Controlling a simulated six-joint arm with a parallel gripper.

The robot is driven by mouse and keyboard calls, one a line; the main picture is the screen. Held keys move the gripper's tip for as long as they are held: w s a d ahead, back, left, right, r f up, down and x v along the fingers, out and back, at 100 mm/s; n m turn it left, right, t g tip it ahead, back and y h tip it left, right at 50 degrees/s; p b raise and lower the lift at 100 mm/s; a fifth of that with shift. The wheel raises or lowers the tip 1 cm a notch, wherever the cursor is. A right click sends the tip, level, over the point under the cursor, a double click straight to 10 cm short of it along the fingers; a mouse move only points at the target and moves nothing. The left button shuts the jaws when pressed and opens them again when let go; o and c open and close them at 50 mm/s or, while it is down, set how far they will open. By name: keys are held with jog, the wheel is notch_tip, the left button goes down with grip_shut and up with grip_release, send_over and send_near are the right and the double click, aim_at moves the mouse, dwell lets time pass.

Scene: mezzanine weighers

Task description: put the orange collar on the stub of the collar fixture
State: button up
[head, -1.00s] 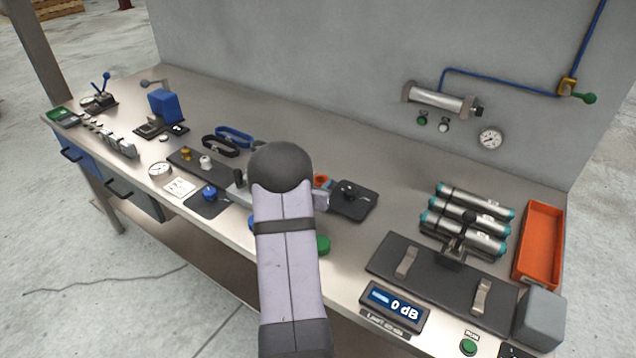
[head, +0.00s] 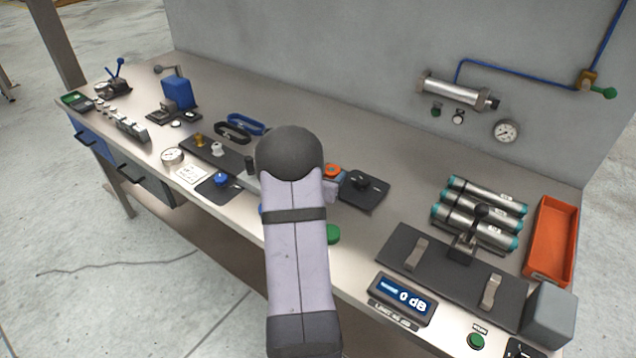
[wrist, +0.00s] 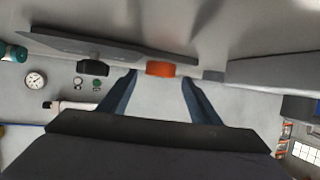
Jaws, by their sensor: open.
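The orange collar (head: 332,171) shows just right of my arm in the head view, at the left edge of a black plate (head: 376,193) with a dark upright piece (head: 361,181). The plate looks like the collar fixture, but I cannot tell for sure. In the upside-down wrist view, the collar (wrist: 160,69) shows between the two fingers of my gripper (wrist: 159,84), near their tips.
Left of my arm are a dark strip with small knobs (head: 217,150), a blue knob on a black pad (head: 221,180) and a dial (head: 172,156). A green button (head: 332,234) is close by. Silver cylinders (head: 480,212), a black clamp plate (head: 446,262) and an orange tray (head: 553,240) are right.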

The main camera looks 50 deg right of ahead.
jog(key=b+v, duration=0.1)
jog(key=v, duration=0.9)
jog(key=shift+s+a, duration=0.1)
jog(key=w+a+n+t+y, duration=0.1)
jog(key=w+a, duration=0.1)
jog(key=a, duration=0.1)
jog(key=w+a+n+t+y, duration=0.1)
jog(key=w+a, duration=0.2)
jog(key=w+a+n+t+y+p, duration=0.1)
jog(key=w+a+y, duration=0.1)
jog(key=a, duration=0.1)
jog(key=shift+w+a+f, duration=0.35)
jog(key=a+f+n+y+p, duration=0.15)
jog(key=a+n+y, duration=0.55)
jog(key=a, duration=1.4)
jog(key=s+a+r+n+g+y+p, duration=0.15)
jog(key=s+a+n+g, duration=0.4)
jog(key=s+a, duration=0.75)
notch_tip(320, 180, down, 10)
jog(key=s+d+b, duration=0.1)
jog(key=s+b, duration=0.1)
jog(key=b, duration=0.7)
jog(key=shift+d+f+g, duration=0.2)
jog(key=shift+d+g, duration=0.15)
jog(key=shift+g, duration=0.1)
